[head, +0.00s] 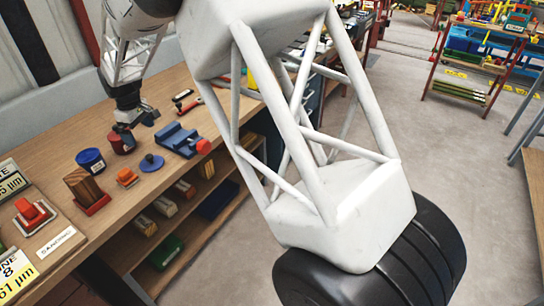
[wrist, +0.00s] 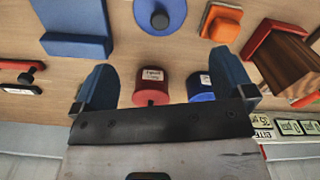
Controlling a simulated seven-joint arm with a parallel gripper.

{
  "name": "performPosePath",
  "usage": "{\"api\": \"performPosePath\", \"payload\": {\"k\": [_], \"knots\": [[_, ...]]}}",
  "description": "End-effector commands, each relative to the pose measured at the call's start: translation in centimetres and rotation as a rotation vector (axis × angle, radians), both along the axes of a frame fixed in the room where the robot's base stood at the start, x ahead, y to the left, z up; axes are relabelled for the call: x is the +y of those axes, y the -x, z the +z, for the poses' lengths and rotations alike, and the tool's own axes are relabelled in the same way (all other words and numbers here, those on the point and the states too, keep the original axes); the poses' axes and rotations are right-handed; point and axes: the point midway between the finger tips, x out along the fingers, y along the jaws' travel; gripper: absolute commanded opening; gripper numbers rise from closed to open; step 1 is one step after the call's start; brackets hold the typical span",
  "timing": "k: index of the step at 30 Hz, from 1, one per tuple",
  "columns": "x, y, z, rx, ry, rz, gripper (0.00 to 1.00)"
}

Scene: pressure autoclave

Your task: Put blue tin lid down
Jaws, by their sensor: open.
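The blue tin lid (head: 151,162) lies on the wooden bench with its round knob up. It also shows at the top of the wrist view (wrist: 148,25), beyond my fingertips. My gripper (head: 133,126) is open and above the bench, apart from the lid and holding nothing. Its two blue fingers show spread in the wrist view (wrist: 163,62). A blue tin (head: 91,161) stands left of the lid, and a red tin (head: 122,144) stands close by my gripper. Both the red tin (wrist: 151,86) and the blue tin (wrist: 199,86) appear between the fingers, partly hidden by the gripper body.
A blue vise (head: 181,140) with a red end sits right of the lid. An orange block (head: 126,178) and a wooden block on a red base (head: 84,187) stand nearer the front. A red and black tool (head: 183,98) lies farther back. Small bare patches separate them.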

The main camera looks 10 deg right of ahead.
Motion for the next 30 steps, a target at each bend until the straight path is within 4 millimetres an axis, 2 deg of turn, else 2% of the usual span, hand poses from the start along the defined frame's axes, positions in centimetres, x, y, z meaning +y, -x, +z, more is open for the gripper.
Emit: {"api": "performPosePath", "payload": {"k": [5,11,20,30], "knots": [[-0.8,0.2,0.6,-0.003,-0.002,-0.014,1.0],[-3.9,1.4,2.9,-0.015,-0.007,-0.068,1.0],[-11.8,5.4,7.9,-0.043,-0.022,-0.215,1.0],[-20.5,11.8,12.7,-0.079,-0.042,-0.394,1.0]]}}
